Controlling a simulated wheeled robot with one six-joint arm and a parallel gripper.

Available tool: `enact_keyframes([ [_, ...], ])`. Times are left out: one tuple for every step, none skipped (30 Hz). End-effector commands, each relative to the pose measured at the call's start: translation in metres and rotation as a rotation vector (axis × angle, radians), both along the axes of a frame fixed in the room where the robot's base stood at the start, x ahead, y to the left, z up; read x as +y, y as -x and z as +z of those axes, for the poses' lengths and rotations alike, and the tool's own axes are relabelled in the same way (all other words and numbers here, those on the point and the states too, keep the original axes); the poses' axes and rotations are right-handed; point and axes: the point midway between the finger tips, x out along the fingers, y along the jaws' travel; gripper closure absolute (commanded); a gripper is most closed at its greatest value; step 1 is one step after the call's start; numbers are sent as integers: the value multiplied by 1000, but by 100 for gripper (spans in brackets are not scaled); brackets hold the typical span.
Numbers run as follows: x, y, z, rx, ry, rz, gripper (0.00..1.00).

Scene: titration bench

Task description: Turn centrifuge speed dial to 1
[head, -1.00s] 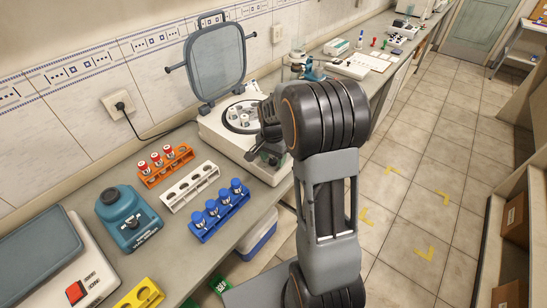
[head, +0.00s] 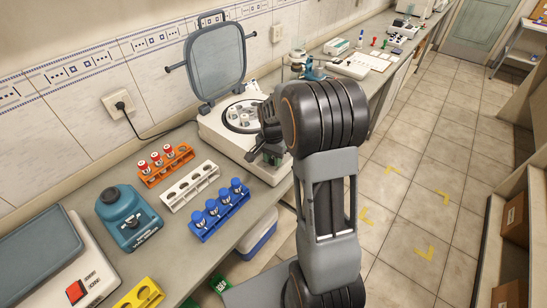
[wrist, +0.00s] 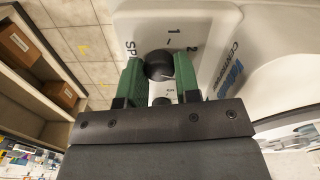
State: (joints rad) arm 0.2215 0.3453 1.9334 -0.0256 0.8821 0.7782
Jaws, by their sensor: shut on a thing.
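The white centrifuge (head: 222,143) stands on the bench with its lid (head: 216,60) raised and its rotor showing. In the wrist view, the dark round speed dial (wrist: 158,65) is on its light front panel, with the marks 1 and 2 printed beside it. A small pale line shows on the dial; I cannot tell which mark it points at. My gripper (wrist: 159,74) has its green fingers shut on the dial, one on each side. In the head view my gripper (head: 267,154) is at the centrifuge's front, and the dial is hidden.
Orange (head: 166,165), white (head: 190,186) and blue (head: 219,216) tube racks stand left of the centrifuge, by a teal mixer (head: 127,216). A balance (head: 55,265) is at the near left. The floor (head: 420,190) right of the bench is clear.

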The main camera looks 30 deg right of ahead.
Motion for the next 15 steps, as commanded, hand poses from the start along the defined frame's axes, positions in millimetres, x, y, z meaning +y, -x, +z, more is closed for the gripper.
enact_keyframes([
  [0,0,0,0,0,5,93],
  [0,0,0,0,1,9,93],
  [0,0,0,0,0,17,93],
  [0,0,0,0,0,25,93],
  [0,0,0,0,0,36,93],
  [0,0,0,0,0,53,93],
  [0,0,0,0,0,68,93],
  [0,0,0,0,1,86,93],
  [0,0,0,-1,1,112,93],
  [0,0,0,0,0,133,93],
  [0,0,0,0,1,156,93],
  [0,0,0,0,1,189,93],
  [0,0,0,-1,1,216,93],
  [0,0,0,-1,1,244,93],
  [0,-1,0,-1,1,282,93],
])
